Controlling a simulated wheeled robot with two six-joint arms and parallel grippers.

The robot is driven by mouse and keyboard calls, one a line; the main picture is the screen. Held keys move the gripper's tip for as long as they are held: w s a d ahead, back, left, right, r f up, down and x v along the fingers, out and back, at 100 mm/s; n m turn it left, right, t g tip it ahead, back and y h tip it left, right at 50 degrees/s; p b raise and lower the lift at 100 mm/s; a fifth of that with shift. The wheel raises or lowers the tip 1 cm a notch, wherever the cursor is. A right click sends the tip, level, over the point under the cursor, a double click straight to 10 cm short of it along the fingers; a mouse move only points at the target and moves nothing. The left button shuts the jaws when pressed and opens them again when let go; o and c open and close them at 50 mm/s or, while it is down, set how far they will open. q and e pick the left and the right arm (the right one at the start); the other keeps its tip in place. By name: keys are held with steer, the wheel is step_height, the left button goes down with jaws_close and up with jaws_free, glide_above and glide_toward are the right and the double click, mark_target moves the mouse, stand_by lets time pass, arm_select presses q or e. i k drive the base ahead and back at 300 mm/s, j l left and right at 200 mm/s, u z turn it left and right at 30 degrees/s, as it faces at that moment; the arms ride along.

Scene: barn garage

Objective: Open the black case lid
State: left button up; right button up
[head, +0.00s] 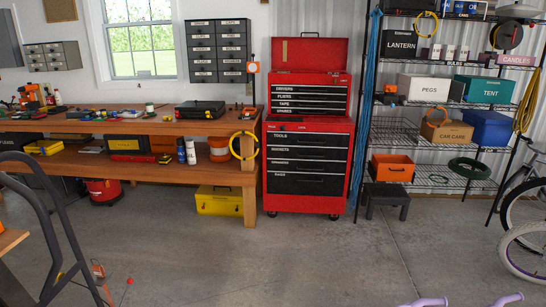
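The black case (200,109) lies on the top of the wooden workbench (100,126), right of the bench's middle. It is small in the head view, low and flat, and its lid looks shut. I cannot make out its latches. Neither of my grippers shows in the head view.
A red tool chest (308,160) stands right of the bench, its top lid up. A wire shelf (440,180) with bins and a bicycle (525,240) are at the right. A dark tubular frame (40,190) rises at the lower left. The concrete floor (260,260) before the bench is mostly clear.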

mark_target(196, 106)
steer(key=i+j, duration=0.1)
steer(key=i, duration=1.9)
steer(key=i+j, duration=0.2)
steer(key=i, duration=0.2)
steer(key=i+j, duration=0.15)
steer(key=i, duration=0.25)
steer(key=i+j, duration=0.2)
steer(key=i, duration=0.2)
steer(key=i+j, duration=0.2)
steer(key=i, duration=0.25)
steer(key=k+u, duration=0.05)
